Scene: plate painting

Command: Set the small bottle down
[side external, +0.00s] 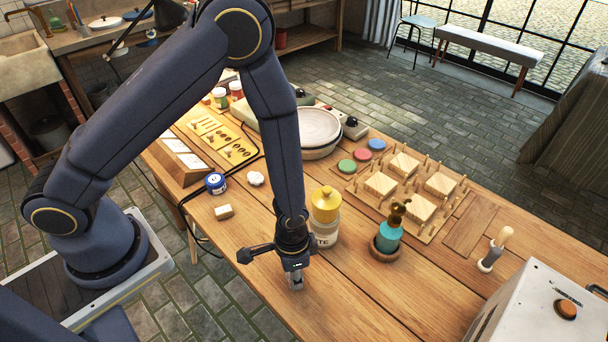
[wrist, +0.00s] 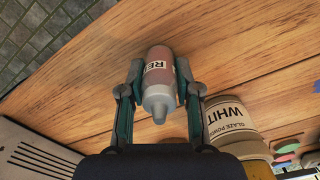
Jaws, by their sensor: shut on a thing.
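The small bottle (wrist: 160,75) lies between the two fingers of my gripper (wrist: 155,93) in the wrist view. It has a reddish-brown body, a pale label with letters starting "RE" and a grey nozzle pointing toward the camera. My gripper is shut on it. In the side view my gripper (side external: 295,272) points down near the table's front edge, left of the white glaze jar. There the fingers hide most of the bottle, and I cannot tell whether its base touches the wood.
The white glaze jar with a yellow lid (side external: 326,205) stands close right of my gripper. A teal bottle (side external: 388,236) sits in a round wooden holder further right. The wooden table (side external: 345,295) is bare right of my gripper, in front.

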